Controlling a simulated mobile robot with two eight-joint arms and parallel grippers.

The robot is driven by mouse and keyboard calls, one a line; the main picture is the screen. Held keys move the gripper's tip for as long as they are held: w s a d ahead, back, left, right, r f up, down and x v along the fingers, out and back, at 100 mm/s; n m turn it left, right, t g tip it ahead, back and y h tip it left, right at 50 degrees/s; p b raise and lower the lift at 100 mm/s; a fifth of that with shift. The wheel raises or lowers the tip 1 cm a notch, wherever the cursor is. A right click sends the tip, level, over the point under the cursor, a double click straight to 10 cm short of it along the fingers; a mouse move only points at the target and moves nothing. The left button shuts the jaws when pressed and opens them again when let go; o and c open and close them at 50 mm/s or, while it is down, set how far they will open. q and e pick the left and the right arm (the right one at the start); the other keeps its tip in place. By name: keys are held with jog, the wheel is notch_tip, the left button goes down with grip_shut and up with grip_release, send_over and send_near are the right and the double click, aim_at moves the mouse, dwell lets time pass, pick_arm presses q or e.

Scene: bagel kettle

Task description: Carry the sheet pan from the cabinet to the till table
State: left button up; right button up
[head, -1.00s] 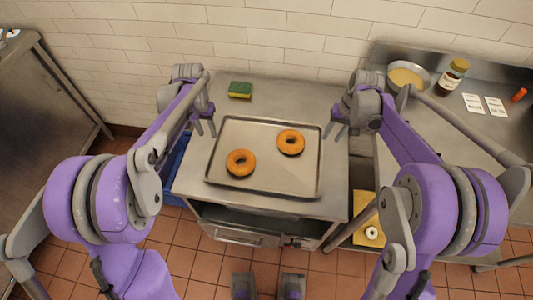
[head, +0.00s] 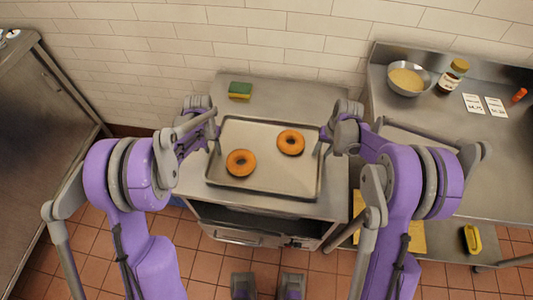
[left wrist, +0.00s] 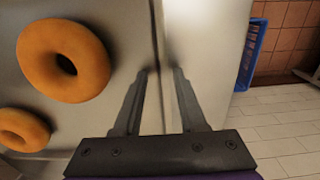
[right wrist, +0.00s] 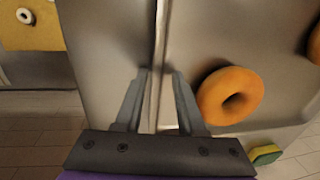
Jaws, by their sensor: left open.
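The sheet pan (head: 240,193) lies flat on the steel cabinet (head: 300,87) and carries two bagels, one at left (head: 241,162) and one at right (head: 290,142). My left gripper (head: 214,143) is at the pan's left rim. In the left wrist view its open fingers (left wrist: 161,72) stand on either side of the rim (left wrist: 157,40). My right gripper (head: 324,142) is at the right rim. In the right wrist view its fingers (right wrist: 160,74) are apart with the rim (right wrist: 160,40) between them. I cannot tell which surface is the till table.
A green and yellow sponge (head: 240,90) lies behind the pan. The right counter (head: 450,130) holds a bowl (head: 408,80), a jar (head: 453,77), cards (head: 484,105) and an orange bottle (head: 518,95). Another steel unit (head: 35,120) stands at left, with floor between.

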pick_arm(q)
jog(key=shift+c, duration=0.2)
grip_shut()
pick_arm(e)
grip_shut()
pick_arm(q)
jog(key=shift+d, duration=0.1)
pick_arm(e)
jog(key=shift+a, duration=0.15)
